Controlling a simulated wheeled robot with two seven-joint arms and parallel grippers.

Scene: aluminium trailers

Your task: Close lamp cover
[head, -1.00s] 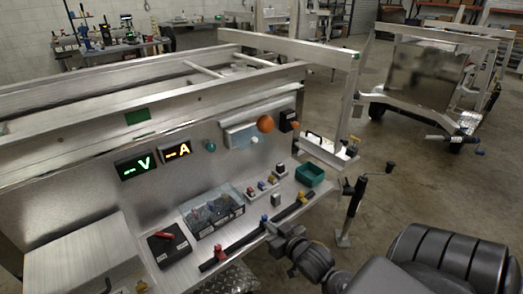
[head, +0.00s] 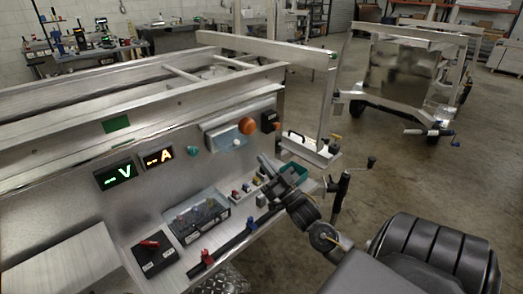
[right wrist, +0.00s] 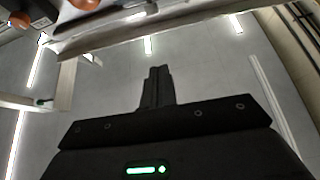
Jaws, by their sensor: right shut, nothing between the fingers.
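A pale bluish rectangular cover (head: 220,138), which looks like the lamp cover, stands out from the sloping metal panel. I cannot tell its exact angle. A round orange lamp or knob (head: 246,126) is at its upper right, and a small white knob (head: 236,143) is low on it. My right gripper (head: 266,163) is shut and empty, below and to the right of the cover, above the small switches. In the right wrist view its closed fingers (right wrist: 155,85) point up, with an orange round part (right wrist: 84,4) at the top edge. My left gripper is not in view.
The panel carries green and amber displays (head: 118,176), a teal knob (head: 193,151) and a black box (head: 269,121). The ledge below holds a clear-lidded box (head: 196,218), a red-switch box (head: 152,256) and a green tray (head: 296,171).

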